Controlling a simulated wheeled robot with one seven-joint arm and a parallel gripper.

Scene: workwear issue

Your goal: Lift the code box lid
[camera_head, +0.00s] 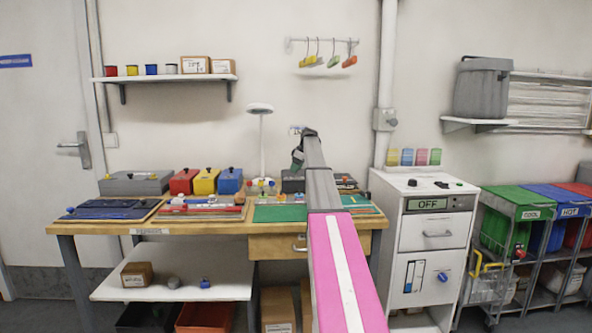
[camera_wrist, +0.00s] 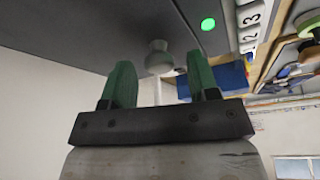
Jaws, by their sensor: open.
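A dark grey box (camera_head: 293,184), which I take to be the code box, stands at the back of the workbench, partly hidden by my arm. In the wrist view, a broad dark grey surface (camera_wrist: 70,28) fills the top, with a lit green lamp (camera_wrist: 208,24) and white keys (camera_wrist: 248,14) marked 2 and 3. A pale knob-like piece (camera_wrist: 158,57) shows between and just beyond my fingertips; I cannot tell if they touch it. My gripper (camera_wrist: 160,80) is open with green fingers; it also shows above the box in the head view (camera_head: 297,160). I cannot tell whether the lid is raised.
A white lamp (camera_head: 261,135) stands left of my arm. Red (camera_head: 184,182), yellow (camera_head: 206,182) and blue (camera_head: 229,181) boxes and a grey box (camera_head: 135,184) line the bench's back left. A white cabinet (camera_head: 424,235) marked OFF stands right of the bench.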

